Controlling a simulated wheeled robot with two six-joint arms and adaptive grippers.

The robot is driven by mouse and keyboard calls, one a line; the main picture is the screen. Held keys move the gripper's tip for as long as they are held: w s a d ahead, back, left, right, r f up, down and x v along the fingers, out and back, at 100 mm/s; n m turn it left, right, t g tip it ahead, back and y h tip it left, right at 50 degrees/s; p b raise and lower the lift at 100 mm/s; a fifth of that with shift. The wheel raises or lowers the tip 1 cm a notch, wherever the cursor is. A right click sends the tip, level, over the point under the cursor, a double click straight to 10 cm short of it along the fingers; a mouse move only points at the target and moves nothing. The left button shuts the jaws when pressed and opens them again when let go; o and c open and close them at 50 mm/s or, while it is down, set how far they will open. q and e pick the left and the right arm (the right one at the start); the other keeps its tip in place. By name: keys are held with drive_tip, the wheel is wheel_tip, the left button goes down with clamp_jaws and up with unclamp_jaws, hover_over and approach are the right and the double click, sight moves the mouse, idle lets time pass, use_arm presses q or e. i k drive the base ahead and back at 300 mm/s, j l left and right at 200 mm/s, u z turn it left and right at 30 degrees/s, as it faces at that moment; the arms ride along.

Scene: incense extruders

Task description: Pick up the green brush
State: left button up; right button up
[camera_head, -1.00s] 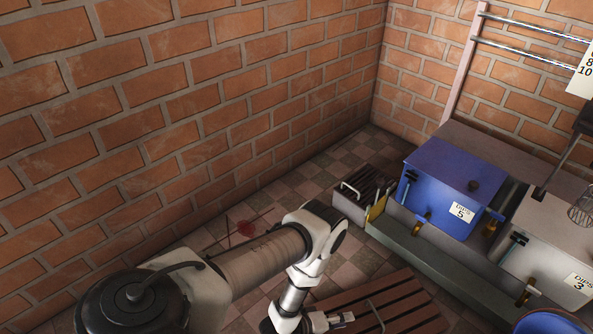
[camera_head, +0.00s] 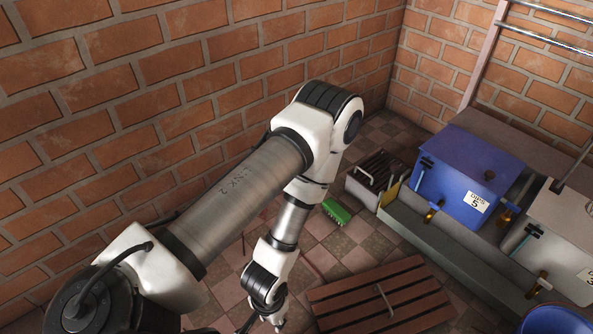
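The green brush (camera_head: 337,211) lies on the checkered tile floor, just right of my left forearm and left of the slatted dark box. Its bristles show along its near side. My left arm reaches in from the left and bends down at the elbow. Only part of my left gripper (camera_head: 278,322) shows at the bottom edge, well below the brush in the picture and apart from it. Its fingers are too small and cut off to tell whether they are open or shut. My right gripper is out of view.
A slatted wooden pallet (camera_head: 385,300) lies on the floor at the bottom. A slatted dark box (camera_head: 358,190) stands right of the brush, beside a grey trough (camera_head: 425,235) and blue box (camera_head: 470,180). A brick wall (camera_head: 200,75) runs behind my arm. Tiles around the brush are clear.

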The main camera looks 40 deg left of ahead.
sight(331, 205)
drive_tip(key=u, duration=0.9)
